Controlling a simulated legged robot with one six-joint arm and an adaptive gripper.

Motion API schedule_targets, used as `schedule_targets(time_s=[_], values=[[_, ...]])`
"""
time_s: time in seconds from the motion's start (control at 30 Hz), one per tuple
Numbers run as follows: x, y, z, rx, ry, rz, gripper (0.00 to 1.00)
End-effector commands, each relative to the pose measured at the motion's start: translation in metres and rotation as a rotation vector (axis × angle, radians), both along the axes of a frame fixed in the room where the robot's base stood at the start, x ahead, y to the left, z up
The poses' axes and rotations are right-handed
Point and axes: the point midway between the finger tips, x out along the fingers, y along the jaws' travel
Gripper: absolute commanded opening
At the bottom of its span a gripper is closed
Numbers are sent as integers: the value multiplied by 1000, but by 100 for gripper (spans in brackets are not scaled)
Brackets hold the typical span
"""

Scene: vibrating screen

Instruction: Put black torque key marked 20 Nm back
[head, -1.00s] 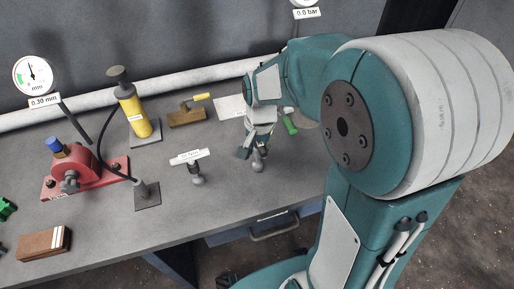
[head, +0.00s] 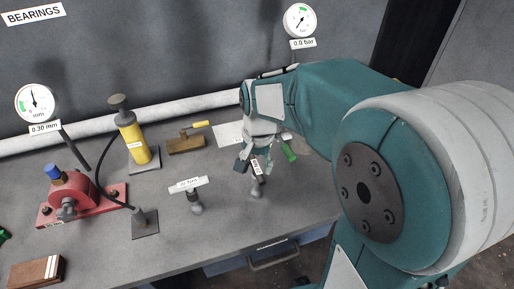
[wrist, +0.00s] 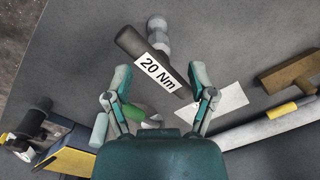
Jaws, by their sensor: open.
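The black torque key marked 20 Nm (wrist: 157,65) lies across the space in front of my gripper (wrist: 160,84) in the wrist view. Its label faces the camera, and its narrow end is close to the right finger; I cannot tell whether they touch. A grey rounded stand (wrist: 157,27) shows beside the key's wide end. In the head view my gripper (head: 262,158) is open above the bench, with the key (head: 257,168) tilted below it, just over the stand (head: 256,191). I cannot tell whether the key rests on the stand.
Left of the key, another small stand (head: 196,207) carries a piece with a white label (head: 188,184). A green-handled item (head: 288,152) is close to the gripper's right.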

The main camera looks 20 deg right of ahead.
Motion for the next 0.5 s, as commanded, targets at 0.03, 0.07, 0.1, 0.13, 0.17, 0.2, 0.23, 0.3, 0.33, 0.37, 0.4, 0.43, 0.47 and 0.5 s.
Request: schedule_targets(time_s=[0.03, 0.07, 0.1, 0.13, 0.17, 0.2, 0.23, 0.3, 0.33, 0.37, 0.4, 0.43, 0.47, 0.5], values=[[1, -1, 13, -1, -6, -1, 72], [0, -1, 19, 0, -5, -1, 72], [1, -2, 27, 0, -5, -1, 72], [1, -2, 33, 0, -4, -1, 72], [1, -2, 39, 0, -4, -1, 72], [1, -3, 46, -1, -4, -1, 72], [1, -3, 51, 0, -2, -1, 72], [1, -3, 60, -1, -1, -1, 72], [0, -3, 63, -1, -1, -1, 72], [1, -4, 66, -1, -1, -2, 72], [0, -4, 69, -1, 1, -1, 72], [0, -4, 70, -1, 1, -1, 72], [-1, -4, 72, -1, -1, 1, 72], [-2, -4, 74, -1, -7, 8, 72]])
